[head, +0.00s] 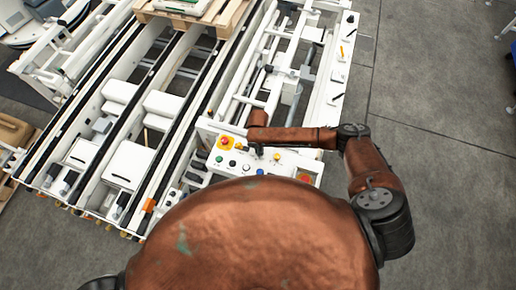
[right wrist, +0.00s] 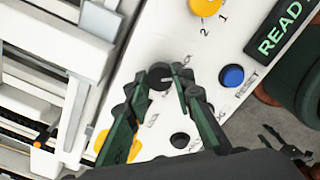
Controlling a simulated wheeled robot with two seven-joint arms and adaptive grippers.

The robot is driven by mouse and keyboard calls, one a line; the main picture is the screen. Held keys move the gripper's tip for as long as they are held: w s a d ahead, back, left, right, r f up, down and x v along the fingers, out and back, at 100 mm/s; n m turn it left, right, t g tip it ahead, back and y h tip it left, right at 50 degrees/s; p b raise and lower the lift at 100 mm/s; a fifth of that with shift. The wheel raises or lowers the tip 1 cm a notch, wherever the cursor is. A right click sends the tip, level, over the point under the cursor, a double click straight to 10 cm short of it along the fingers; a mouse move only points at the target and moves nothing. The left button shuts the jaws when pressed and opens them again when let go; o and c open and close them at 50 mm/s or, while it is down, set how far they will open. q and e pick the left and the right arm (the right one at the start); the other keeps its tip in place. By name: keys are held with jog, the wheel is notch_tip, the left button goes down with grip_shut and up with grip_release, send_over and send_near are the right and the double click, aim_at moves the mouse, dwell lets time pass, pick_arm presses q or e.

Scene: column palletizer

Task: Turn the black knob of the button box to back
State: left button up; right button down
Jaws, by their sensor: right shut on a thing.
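The button box (head: 285,160) is a white sloped panel with coloured buttons at the front of the machine in the head view. Its black knob (right wrist: 158,70) shows in the right wrist view between my fingertips. My right gripper (right wrist: 161,82) is shut on this knob, its dark green fingers on either side of it. In the head view my right gripper (head: 256,149) is small, over the middle of the panel, and hides the knob. The lettering around the knob is partly covered, so I cannot tell its setting. My left gripper is not in view.
A red and yellow emergency stop (head: 225,142) is at the panel's left. White conveyor frames lie behind; grey floor (head: 440,130) is free right.

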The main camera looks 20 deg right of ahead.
jog(key=shift+n, duration=0.8)
jog(key=c, duration=1.7)
grip_release()
jog(key=shift+o, duration=0.2)
notch_tip(320, 180, up, 12)
